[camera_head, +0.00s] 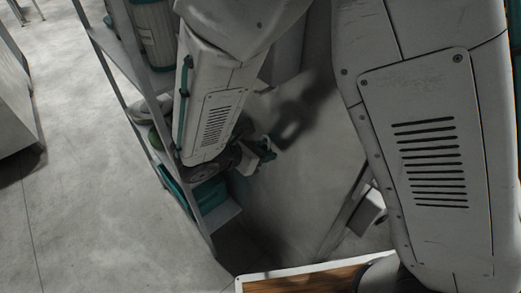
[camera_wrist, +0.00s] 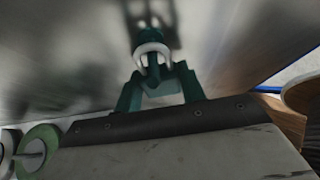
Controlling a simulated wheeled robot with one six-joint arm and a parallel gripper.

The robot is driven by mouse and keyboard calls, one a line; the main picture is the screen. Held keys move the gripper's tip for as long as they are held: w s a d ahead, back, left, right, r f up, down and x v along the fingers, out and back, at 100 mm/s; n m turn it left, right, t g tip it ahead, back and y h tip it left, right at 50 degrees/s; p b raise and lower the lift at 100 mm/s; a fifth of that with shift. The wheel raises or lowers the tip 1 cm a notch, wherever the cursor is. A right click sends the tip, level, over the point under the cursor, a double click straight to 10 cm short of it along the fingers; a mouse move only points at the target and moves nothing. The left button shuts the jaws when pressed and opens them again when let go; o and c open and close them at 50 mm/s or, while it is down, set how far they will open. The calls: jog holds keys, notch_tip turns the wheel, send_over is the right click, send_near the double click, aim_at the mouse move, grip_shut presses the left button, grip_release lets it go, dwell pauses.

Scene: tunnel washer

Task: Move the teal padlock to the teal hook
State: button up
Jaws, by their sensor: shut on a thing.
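My gripper (camera_wrist: 158,80) shows in the wrist view with its dark teal fingers spread around a teal body, the teal padlock (camera_wrist: 160,88). The padlock's pale curved shackle (camera_wrist: 152,48) stands above the fingers. A teal hook-like piece (camera_wrist: 139,14) on the grey metal face is just beyond the shackle and overlaps it in view. I cannot tell whether the shackle is around the hook or only in front of it. In the head view my gripper (camera_head: 264,150) is small and dark against the grey panel, and the padlock cannot be made out clearly there.
A metal shelf (camera_head: 127,47) with a canister (camera_head: 154,32) and teal bins (camera_head: 207,194) stands close left of my arm. A grey metal panel (camera_head: 290,205) lies beyond my gripper. A wooden surface with a white edge (camera_head: 320,281) is at the bottom. Floor at left is clear.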

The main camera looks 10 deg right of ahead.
jog(key=o, duration=1.2)
